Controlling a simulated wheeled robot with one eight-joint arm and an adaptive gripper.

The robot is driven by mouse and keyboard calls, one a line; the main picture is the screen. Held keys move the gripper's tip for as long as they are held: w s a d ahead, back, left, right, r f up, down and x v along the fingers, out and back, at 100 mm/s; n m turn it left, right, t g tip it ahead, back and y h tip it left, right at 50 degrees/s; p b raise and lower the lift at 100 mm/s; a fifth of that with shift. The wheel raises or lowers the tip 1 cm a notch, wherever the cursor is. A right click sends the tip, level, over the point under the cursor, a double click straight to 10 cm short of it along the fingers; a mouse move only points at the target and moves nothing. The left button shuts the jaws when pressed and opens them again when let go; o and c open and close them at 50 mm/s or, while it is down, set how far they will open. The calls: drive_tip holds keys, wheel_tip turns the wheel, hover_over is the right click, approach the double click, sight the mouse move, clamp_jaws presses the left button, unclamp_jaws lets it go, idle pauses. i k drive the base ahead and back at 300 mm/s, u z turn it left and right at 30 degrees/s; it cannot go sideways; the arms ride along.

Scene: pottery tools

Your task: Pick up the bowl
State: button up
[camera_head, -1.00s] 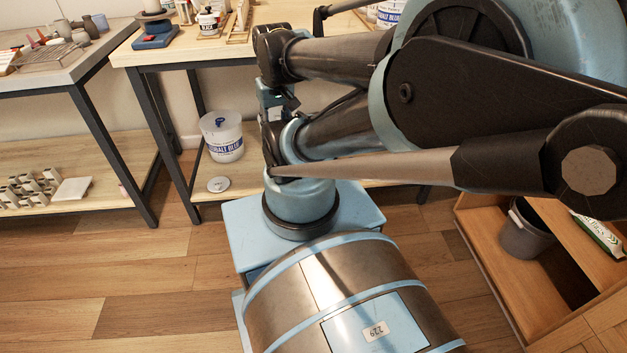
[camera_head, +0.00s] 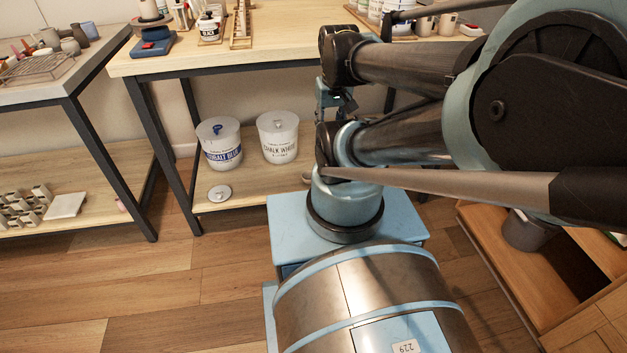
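I cannot make out a thing that is surely the bowl. A small grey rounded vessel (camera_head: 70,46) stands on the left table among other pots; it is too small to tell whether it is a bowl or a cup. My arm crosses the right half of the view and hides part of the middle table and its lower shelf. My gripper is out of view, so whether it is open or shut does not show.
The middle table (camera_head: 200,58) carries a blue stand (camera_head: 152,45), a dark-labelled jar (camera_head: 209,27) and several pots. Below are a Cobalt Blue bucket (camera_head: 219,145), a Chalk White bucket (camera_head: 278,138) and a white lid (camera_head: 220,193). A wooden cabinet (camera_head: 500,262) stands right. Floor at lower left is clear.

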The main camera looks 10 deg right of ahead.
sight(306, 175)
drive_tip(key=u, duration=0.45)
drive_tip(key=k, duration=1.15)
drive_tip(key=z, duration=1)
drive_tip(key=i, duration=0.95)
drive_tip(key=u, duration=0.05)
